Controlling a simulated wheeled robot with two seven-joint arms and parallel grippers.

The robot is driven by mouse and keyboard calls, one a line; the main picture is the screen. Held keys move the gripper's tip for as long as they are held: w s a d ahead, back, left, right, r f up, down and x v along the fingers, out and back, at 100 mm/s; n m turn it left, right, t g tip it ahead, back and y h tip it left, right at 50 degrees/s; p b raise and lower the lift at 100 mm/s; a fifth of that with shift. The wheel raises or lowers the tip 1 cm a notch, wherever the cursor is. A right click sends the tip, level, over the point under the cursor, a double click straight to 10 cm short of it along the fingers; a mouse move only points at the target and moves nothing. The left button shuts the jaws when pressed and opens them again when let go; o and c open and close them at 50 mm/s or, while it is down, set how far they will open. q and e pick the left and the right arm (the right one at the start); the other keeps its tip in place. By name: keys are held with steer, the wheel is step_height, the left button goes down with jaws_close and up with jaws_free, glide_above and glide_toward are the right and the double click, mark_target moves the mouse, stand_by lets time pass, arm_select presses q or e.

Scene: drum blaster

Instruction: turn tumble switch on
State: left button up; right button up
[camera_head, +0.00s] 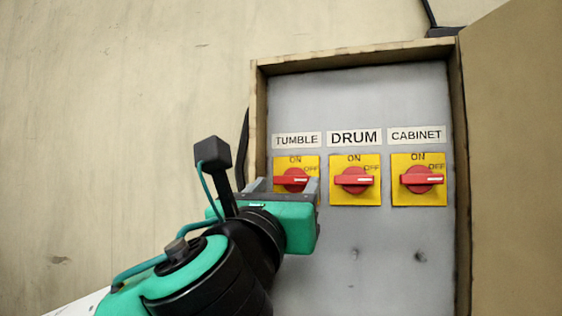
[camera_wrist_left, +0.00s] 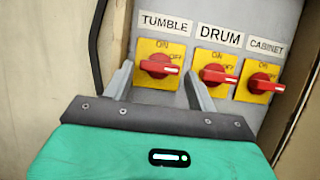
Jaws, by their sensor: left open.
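The tumble switch (camera_head: 291,179) is a red knob on a yellow plate under the "TUMBLE" label, at the left of a row of three switches. Its handle lies horizontal, with the white-marked end to the right, below OFF. It also shows in the left wrist view (camera_wrist_left: 158,66). My left gripper (camera_head: 283,184) is open in front of this switch. In the left wrist view, its two fingers (camera_wrist_left: 157,82) stand on either side of the red knob; I cannot tell whether they touch it. My right gripper is in neither view.
The drum switch (camera_head: 354,180) and cabinet switch (camera_head: 417,179) sit to the right, handles horizontal. A raised frame (camera_head: 258,110) surrounds the grey panel (camera_head: 350,250), and an open door (camera_head: 515,150) stands at the right. A dark cable runs along the frame's left side.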

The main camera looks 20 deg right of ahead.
mark_target(291, 181)
arm_select(q)
steer(key=shift+p+x, duration=0.55)
steer(key=shift+x, duration=1.05)
steer(key=shift+a, duration=0.1)
steer(key=c, duration=0.7)
steer(key=shift+f, duration=0.1)
